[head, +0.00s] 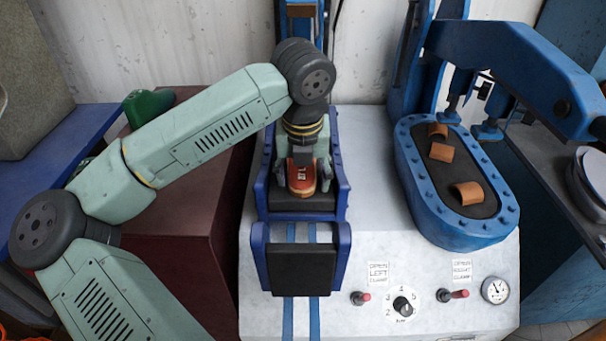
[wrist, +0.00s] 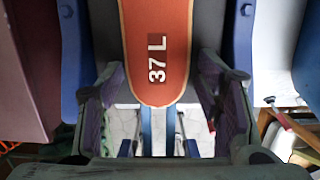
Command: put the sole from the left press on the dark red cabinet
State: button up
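The sole (head: 302,187) is orange-red and lies in the blue-walled left press (head: 343,190). My gripper (head: 302,172) is over the sole, pointing down.
A green object (head: 148,106) sits at the back of the cabinet top. The blue right press (head: 455,228) holds several curved brown pieces (head: 466,193). The front panel has red-tipped switches (head: 361,298), a dial (head: 403,305) and a gauge (head: 495,290).

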jog(key=c, duration=0.8)
jog(key=shift+o, duration=0.2)
jog(key=shift+w+r, duration=0.1)
jog(key=shift+w+r+p, duration=0.5)
jog(key=shift+w+r, duration=0.45)
jog(key=shift+r, duration=0.1)
